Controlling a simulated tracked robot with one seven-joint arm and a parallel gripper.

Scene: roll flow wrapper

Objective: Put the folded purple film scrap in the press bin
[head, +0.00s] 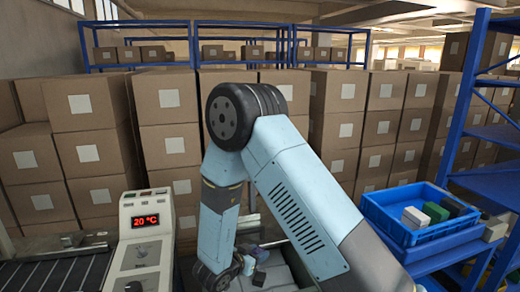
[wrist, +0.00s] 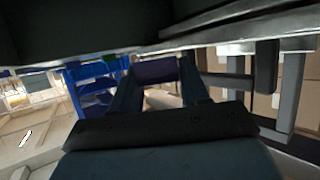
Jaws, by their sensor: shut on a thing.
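My gripper (wrist: 157,74) is shut on the folded purple film scrap (wrist: 156,69), which shows as a dark purple piece between the fingertips in the wrist view. In the head view my gripper (head: 250,262) is low in the middle, beside the grey machine, and partly hidden by my arm. The scrap is too small there to make out clearly. I cannot pick out a press bin with certainty in either view.
A control box (head: 146,240) with a red 20 °C display stands left of my arm, beside a dark conveyor (head: 55,272). A blue crate (head: 388,231) holding several small blocks is at right, near a blue rack (head: 462,110). Stacked cartons (head: 345,90) fill the back.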

